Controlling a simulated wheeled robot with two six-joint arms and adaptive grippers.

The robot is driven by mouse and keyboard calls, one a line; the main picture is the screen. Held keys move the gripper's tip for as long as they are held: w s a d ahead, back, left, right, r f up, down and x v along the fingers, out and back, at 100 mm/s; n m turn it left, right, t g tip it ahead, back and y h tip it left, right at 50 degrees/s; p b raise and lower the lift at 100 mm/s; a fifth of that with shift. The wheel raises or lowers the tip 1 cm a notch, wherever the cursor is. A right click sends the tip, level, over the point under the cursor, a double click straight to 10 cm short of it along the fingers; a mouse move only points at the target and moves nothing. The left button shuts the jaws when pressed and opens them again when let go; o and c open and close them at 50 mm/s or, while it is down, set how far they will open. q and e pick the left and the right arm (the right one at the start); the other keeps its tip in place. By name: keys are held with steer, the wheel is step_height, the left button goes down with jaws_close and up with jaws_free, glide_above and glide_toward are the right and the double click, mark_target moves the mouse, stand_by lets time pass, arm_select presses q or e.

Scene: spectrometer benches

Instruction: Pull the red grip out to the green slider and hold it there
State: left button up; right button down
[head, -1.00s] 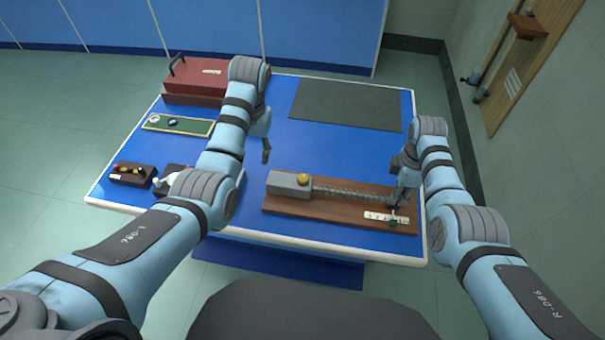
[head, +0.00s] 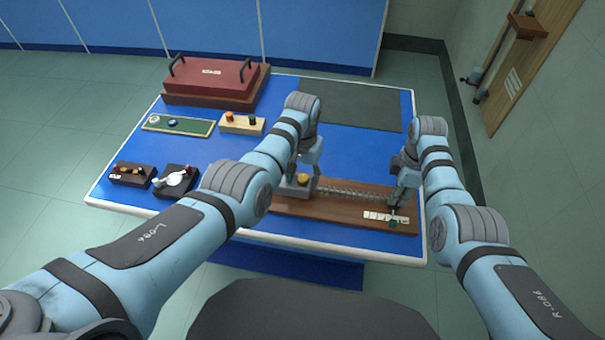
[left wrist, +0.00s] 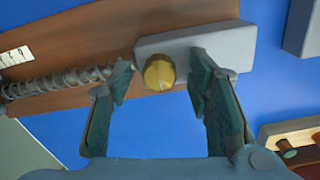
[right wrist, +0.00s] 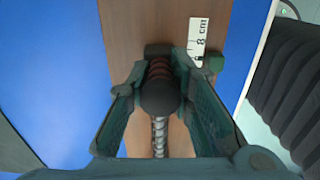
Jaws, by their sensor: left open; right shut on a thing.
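The spring bench is a brown board (head: 340,207) with a grey block (head: 293,190), a yellow knob (head: 302,179) and a stretched coil spring (head: 352,193). My right gripper (head: 396,203) is shut on the red grip (right wrist: 158,69), which has dark ends. The green slider (right wrist: 214,62) sits beside the white scale (right wrist: 198,42), roughly level with the grip; it also shows in the head view (head: 393,224). My left gripper (left wrist: 160,80) is open over the grey block, its fingers either side of the yellow knob (left wrist: 159,74). I cannot tell whether they touch anything.
A red case (head: 215,84) stands at the back left. A green panel (head: 178,124), a light box with knobs (head: 242,123) and two dark boxes lie on the left of the blue table. A dark mat (head: 347,104) lies bare at the back.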

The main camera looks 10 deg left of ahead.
arm_select(q)
jaws_close()
steer(key=shift+m, duration=0.3)
steer(key=m, duration=0.4)
steer(key=shift+w+a, duration=0.1)
steer(key=shift+r+m, duration=0.1)
steer(key=shift+m, duration=2.1)
